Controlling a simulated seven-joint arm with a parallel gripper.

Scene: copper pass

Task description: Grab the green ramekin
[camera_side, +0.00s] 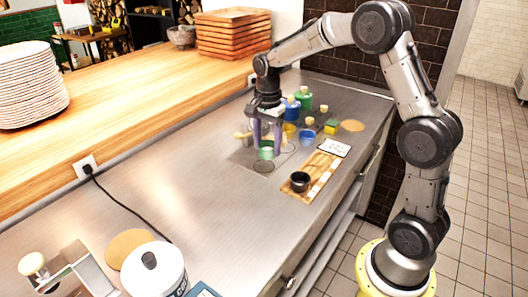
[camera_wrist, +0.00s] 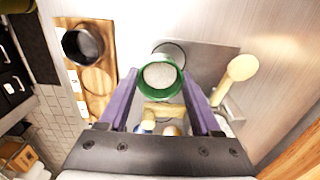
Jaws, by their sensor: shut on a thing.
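The green ramekin (camera_wrist: 161,78) is between the two purple fingers of my gripper (camera_wrist: 163,88) in the wrist view, with a pale grey inside facing the camera. In the side view the green ramekin (camera_side: 266,153) is at the lower ends of the fingers of my gripper (camera_side: 266,146), over a grey mat (camera_side: 243,160) on the steel counter. My gripper is shut on it. I cannot tell for sure whether its base touches the mat.
A dark cup (camera_side: 300,181) stands on a wooden board (camera_side: 308,187) to the right. Blue and green bottles (camera_side: 304,97), a blue bowl (camera_side: 306,138) and a yellow cup (camera_side: 290,130) stand close behind. The steel counter at front left (camera_side: 170,190) is mostly clear, crossed by a black cable.

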